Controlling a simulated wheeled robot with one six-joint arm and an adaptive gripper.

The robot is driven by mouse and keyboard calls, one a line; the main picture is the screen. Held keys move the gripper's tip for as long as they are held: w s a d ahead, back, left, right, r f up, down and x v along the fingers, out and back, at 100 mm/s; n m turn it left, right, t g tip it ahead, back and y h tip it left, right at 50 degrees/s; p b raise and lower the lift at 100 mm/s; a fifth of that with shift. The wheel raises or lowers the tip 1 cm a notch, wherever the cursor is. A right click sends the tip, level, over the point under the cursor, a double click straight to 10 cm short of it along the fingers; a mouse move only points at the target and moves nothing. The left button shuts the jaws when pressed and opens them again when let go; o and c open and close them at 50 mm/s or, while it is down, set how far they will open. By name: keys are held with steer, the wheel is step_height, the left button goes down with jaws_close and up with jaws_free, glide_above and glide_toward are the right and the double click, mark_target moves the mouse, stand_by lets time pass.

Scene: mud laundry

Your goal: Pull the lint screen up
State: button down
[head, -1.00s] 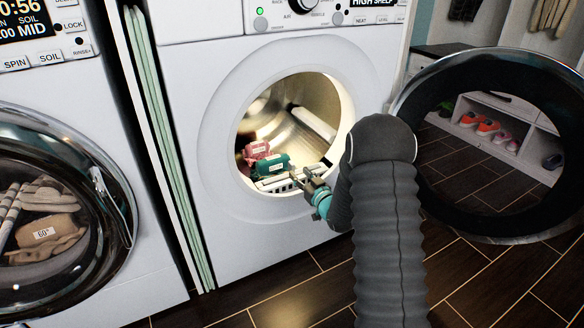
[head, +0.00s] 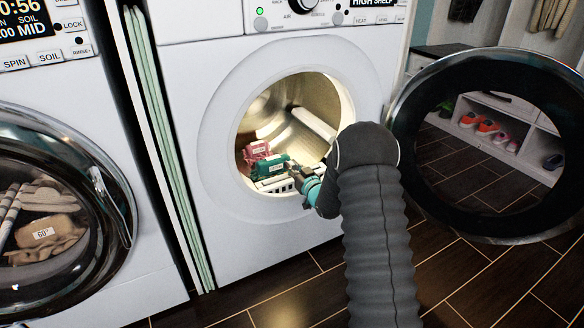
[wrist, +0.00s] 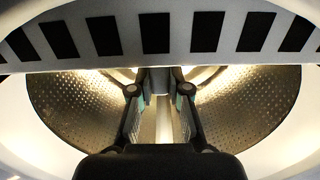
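The lint screen's place is the white slotted housing (head: 275,185) at the lower lip of the open dryer's drum opening. In the wrist view the slotted housing (wrist: 122,38) spans the top, with a row of dark slots. My gripper (head: 291,170) is at the right end of this housing, in the drum opening. In the wrist view my gripper (wrist: 160,90) has its two fingers apart, just below the housing's edge. A pale grey upright piece shows between the fingertips; I cannot tell whether it is the screen's handle or touches the fingers.
A pink bundle (head: 256,149) and a green bundle (head: 266,161) with labels lie in the drum beside the housing. The dryer door (head: 400,178) stands open at right. A closed washer (head: 45,205) stands at left. Shoes sit on a shelf behind the door.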

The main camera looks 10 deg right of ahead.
steer(key=shift+r, duration=0.1)
step_height(320, 180, up, 15)
steer(key=p, duration=0.2)
steer(key=shift+r+p, duration=0.2)
steer(key=shift+p, duration=0.1)
steer(key=shift+r, duration=0.1)
steer(key=c, duration=1.1)
jaws_free()
steer(key=v, duration=1.2)
